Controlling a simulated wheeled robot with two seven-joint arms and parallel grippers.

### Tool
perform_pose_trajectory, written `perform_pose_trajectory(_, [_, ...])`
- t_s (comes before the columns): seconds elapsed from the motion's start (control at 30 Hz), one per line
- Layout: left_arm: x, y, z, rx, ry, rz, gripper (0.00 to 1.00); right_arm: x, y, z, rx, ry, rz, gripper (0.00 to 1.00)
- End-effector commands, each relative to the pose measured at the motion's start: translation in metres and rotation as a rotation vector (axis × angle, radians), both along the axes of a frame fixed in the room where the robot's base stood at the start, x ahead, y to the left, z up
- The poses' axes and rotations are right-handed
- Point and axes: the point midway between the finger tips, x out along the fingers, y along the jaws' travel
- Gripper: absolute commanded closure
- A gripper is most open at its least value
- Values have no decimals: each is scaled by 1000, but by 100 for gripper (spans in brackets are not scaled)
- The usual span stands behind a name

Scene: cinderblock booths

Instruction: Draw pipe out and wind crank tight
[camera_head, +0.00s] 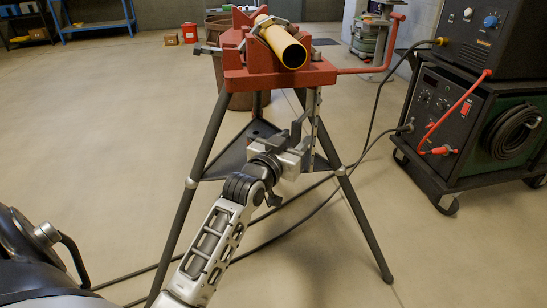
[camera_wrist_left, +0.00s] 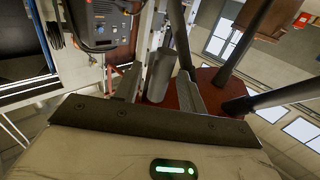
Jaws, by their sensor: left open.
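A yellow pipe (camera_head: 284,42) lies in the red vise (camera_head: 262,78) on top of a dark-legged tripod, its open end facing me. A red bent crank bar (camera_head: 365,70) sticks out from the vise's right side and turns upward. A grey T-shaped handle (camera_head: 207,50) sticks out on the left. My left gripper (camera_head: 304,128) is open below the vise head, near the tripod's upright. In the left wrist view, a grey cylinder (camera_wrist_left: 160,76) shows between the open fingers (camera_wrist_left: 158,88); I cannot tell if they touch it. My right gripper is out of view.
A welding machine (camera_head: 445,110) on a wheeled cart stands at the right, its cables running across the floor behind my left arm. A brown bin (camera_head: 240,100) stands behind the tripod. A blue rack (camera_head: 95,25) is far left.

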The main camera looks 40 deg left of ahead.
Motion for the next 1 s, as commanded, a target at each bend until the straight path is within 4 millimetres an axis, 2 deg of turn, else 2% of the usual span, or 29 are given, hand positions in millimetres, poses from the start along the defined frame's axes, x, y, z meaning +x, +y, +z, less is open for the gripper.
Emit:
perform_pose_trajectory(0.3, [-77, -8, 1, 0, 5, -1, 59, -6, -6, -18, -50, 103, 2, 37])
perform_pose_trajectory(0.5, [-117, -13, 1, 0, 3, -2, 59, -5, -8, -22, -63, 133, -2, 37])
perform_pose_trajectory(0.7, [-136, -15, 1, -1, 2, -2, 59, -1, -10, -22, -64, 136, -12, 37])
perform_pose_trajectory(1.0, [-139, -15, 1, -1, -1, -2, 59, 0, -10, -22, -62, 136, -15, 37])
